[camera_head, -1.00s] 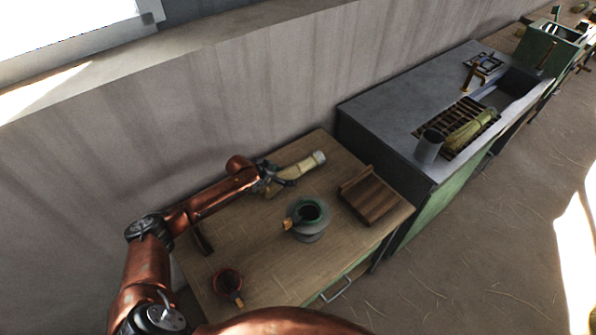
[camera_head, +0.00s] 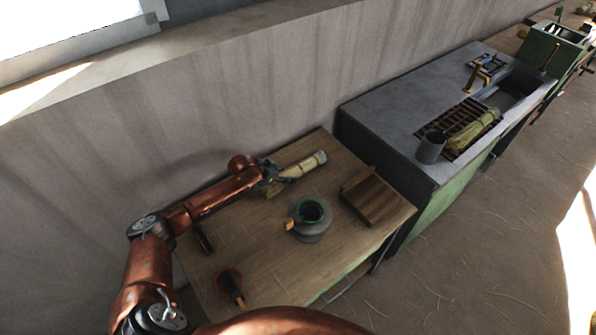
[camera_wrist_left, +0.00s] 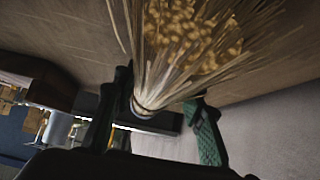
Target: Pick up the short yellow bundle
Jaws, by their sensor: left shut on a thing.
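The short yellow bundle (camera_head: 304,166) is a pale straw bundle near the back edge of the wooden table, against the wall side. My left gripper (camera_head: 272,177) is shut on it from the left. In the left wrist view the bundle (camera_wrist_left: 190,45) fans out in loose straws with yellow heads, and a bound, narrow neck sits between the two fingers of my left gripper (camera_wrist_left: 158,95). I cannot tell whether the bundle touches the table. My right gripper is not in view.
A grey counter (camera_head: 385,110) at right holds a grey cylinder (camera_head: 431,149) and a longer yellow-green bundle (camera_head: 470,132). The wall is close behind my gripper.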

